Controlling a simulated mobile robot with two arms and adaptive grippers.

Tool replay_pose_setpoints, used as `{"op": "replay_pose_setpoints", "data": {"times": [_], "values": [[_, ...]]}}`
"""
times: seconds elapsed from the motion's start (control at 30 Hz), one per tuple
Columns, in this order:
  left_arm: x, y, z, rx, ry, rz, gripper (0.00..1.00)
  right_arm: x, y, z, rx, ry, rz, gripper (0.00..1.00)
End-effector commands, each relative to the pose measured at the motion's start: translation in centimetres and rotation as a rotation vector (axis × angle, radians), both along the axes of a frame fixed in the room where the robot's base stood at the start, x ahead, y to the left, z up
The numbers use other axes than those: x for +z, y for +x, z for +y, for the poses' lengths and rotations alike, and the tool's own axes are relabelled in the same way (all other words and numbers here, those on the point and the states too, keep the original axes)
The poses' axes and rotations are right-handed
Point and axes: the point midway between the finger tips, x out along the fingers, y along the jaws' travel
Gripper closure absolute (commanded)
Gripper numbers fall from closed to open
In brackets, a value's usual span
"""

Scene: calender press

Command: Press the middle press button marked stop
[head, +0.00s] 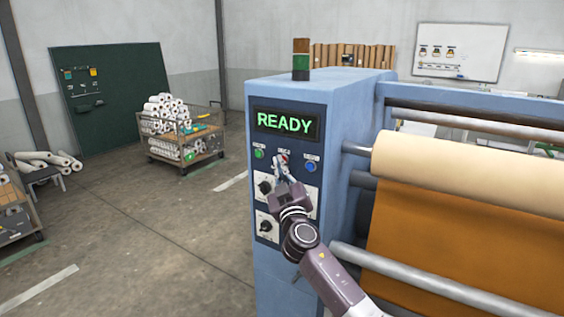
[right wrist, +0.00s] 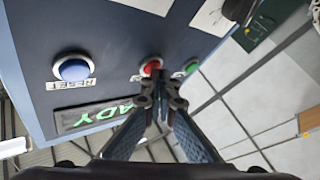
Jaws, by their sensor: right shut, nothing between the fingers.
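The red middle button (head: 284,155) is on the dark panel of the blue press, under the READY display (head: 286,123). It is partly hidden by my right gripper (head: 280,164), whose fingers are shut and empty in front of it. In the right wrist view the red button (right wrist: 151,67) shows just beyond the closed fingertips (right wrist: 160,98). I cannot tell whether they touch it. The label by it is mostly covered. A green button (head: 259,153) is to its left and a blue button (head: 310,167) to its right. My left gripper is not in view.
Two black knobs on white plates are lower on the panel, the upper knob (head: 265,187) close to my right gripper. The press roller (head: 470,170) with orange sheet lies to the right. Carts with white rolls (head: 180,140) stand to the left, beside open floor.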

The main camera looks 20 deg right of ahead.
Motion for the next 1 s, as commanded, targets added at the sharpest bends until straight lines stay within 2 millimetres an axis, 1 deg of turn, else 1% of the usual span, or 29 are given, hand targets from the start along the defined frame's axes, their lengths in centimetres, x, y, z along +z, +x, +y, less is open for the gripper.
{"op": "replay_pose_setpoints", "data": {"times": [0.17, 0.5, 0.83, 1.0], "values": [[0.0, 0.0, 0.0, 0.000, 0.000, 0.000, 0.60, 0.0, -0.1, 0.0, -0.001, 0.000, 0.000, 1.00], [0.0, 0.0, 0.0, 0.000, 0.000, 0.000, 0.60, -0.1, -1.0, 1.2, 0.000, 0.002, -0.001, 1.00], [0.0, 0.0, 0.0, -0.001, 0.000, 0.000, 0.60, -0.1, -1.1, 1.3, 0.000, 0.001, 0.000, 1.00], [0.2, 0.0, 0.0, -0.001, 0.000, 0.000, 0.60, -0.1, -1.9, 2.5, 0.002, 0.004, 0.000, 1.00]]}}
